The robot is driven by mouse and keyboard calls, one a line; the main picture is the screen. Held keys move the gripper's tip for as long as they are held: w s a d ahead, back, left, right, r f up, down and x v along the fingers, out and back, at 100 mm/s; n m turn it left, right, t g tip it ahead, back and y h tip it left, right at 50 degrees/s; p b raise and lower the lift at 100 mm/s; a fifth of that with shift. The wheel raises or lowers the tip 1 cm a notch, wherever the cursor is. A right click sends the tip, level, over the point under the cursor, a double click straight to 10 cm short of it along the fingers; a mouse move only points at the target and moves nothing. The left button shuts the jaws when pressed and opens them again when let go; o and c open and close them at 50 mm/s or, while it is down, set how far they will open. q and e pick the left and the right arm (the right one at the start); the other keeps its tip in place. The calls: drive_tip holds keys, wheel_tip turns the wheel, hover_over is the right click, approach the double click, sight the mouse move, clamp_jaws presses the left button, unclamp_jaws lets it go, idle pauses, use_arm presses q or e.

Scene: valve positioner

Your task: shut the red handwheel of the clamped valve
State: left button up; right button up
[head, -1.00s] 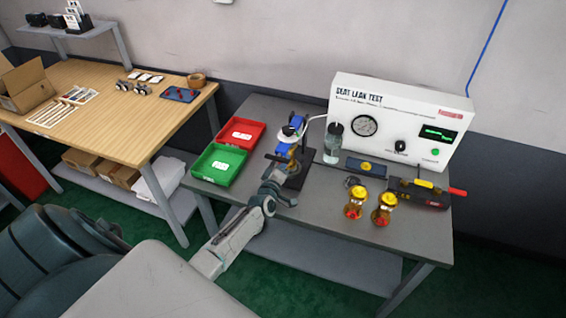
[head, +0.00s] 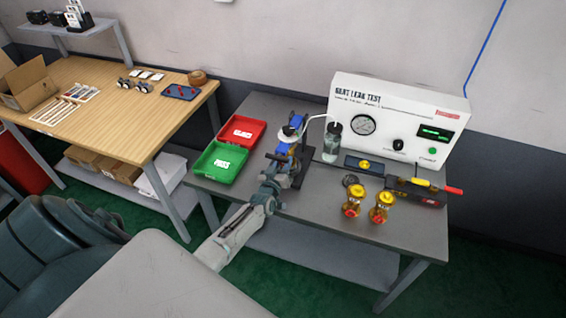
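The clamped valve stands in a dark stand with a blue clamp (head: 297,124) at the middle of the grey bench. A white ring-like part sits near its top, and a clear hose arches from there to a bottle. My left gripper (head: 279,160) is right in front of the stand, at the valve's height. The gripper and wrist cover most of the valve, so the red handwheel cannot be made out. Whether the fingers touch it, or are open or shut, is too small and hidden to tell. My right gripper is not in view.
A red tray (head: 242,131) and a green tray (head: 220,162) lie left of the stand.

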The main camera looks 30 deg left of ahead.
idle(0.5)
use_arm(q)
drive_tip(key=o, duration=1)
drive_tip(key=shift+c, duration=0.2)
drive_tip(key=v, duration=1)
drive_tip(key=shift+s+d, duration=0.2)
drive_tip(key=shift+s, duration=0.15)
